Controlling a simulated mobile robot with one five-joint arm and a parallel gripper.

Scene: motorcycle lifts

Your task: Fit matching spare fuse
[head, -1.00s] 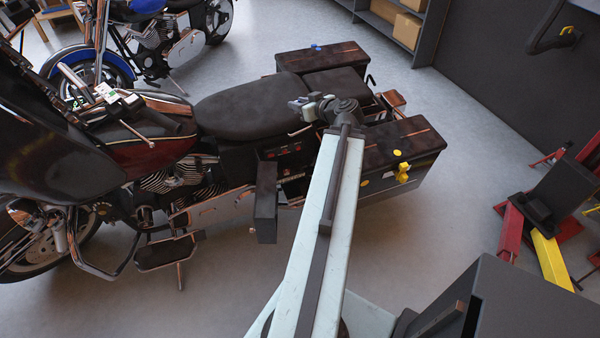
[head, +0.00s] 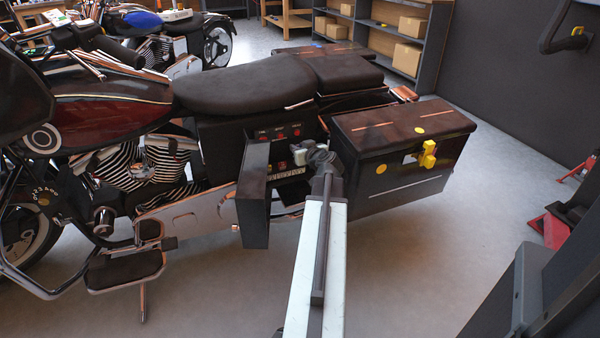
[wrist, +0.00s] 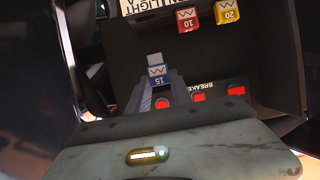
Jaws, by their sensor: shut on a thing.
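My gripper (wrist: 158,98) is shut on a blue fuse (wrist: 156,73) marked 15, which points away from me between the fingertips. A red fuse (wrist: 189,19) marked 10 and a yellow fuse (wrist: 226,12) marked 20 sit on the dark panel (wrist: 262,60) beyond, up and to the right of the blue one. Whether the blue fuse touches the panel cannot be told. In the head view my gripper (head: 302,152) is at the open side bay of the motorcycle (head: 235,100), in front of its fuse panel (head: 288,172), partly covering it.
Red buttons (wrist: 198,97) line the panel beside a "BREAKER" label. The open side cover (head: 253,208) stands left of my gripper. A dark pannier (head: 400,155) with a yellow latch (head: 428,155) stands close on the right. Floor in front is clear.

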